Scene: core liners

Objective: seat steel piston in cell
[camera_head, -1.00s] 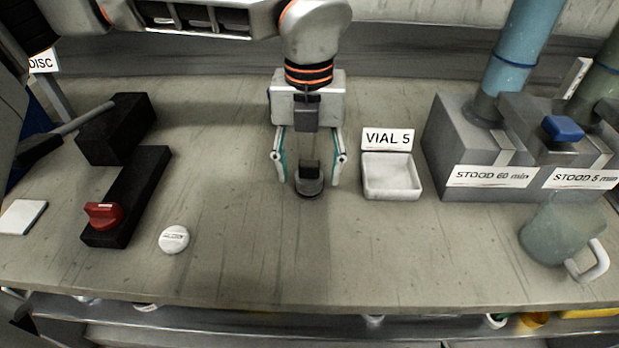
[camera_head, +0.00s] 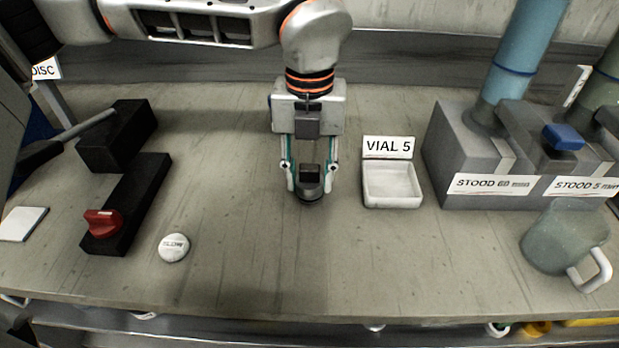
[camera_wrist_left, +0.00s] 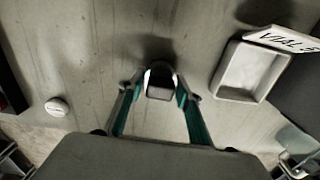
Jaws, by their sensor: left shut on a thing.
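The steel piston (camera_head: 310,184), a short dark cylinder with a block-shaped top, stands upright on the bench in the middle of the head view. My left gripper (camera_head: 310,190) comes down from above and is shut on it, one finger on each side. In the left wrist view the piston (camera_wrist_left: 160,82) shows between the fingertips of my left gripper (camera_wrist_left: 158,88). The piston appears to be at bench level. I cannot make out for certain which thing is the cell. My right gripper is not in view.
A white tray (camera_head: 393,203) labelled VIAL 5 is right of the piston. Grey blocks (camera_head: 450,150) with tubes and a grey-green jug (camera_head: 560,238) stand further right. A black fixture with a red knob (camera_head: 102,223) and a white round button (camera_head: 174,247) are left.

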